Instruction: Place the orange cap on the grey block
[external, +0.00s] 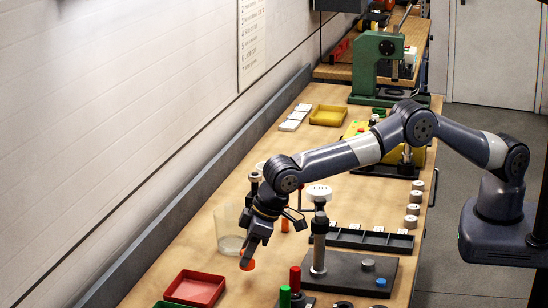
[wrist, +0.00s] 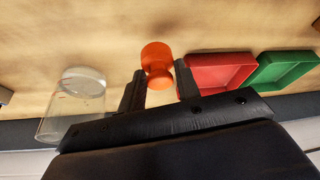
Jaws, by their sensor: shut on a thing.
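My gripper (external: 247,256) points down over the left part of the bench. It is shut on the orange cap (external: 248,265), low near the bench top; I cannot tell whether it touches the wood. In the wrist view the orange cap (wrist: 157,56) is between the two fingers of my gripper (wrist: 160,86), its round top facing out. A dark grey block (external: 338,278), flat and slab-like, lies to the right in the external view. It carries a post with a white top, a small grey piece and a blue piece. This block does not show in the wrist view.
A red tray (external: 196,288) and a green tray (wrist: 285,72) are close by. A clear beaker (external: 229,230) stands behind my gripper. Upright red (external: 295,277) and green (external: 285,296) cylinders stand to its right. A black rack (external: 362,240) lies beyond the block.

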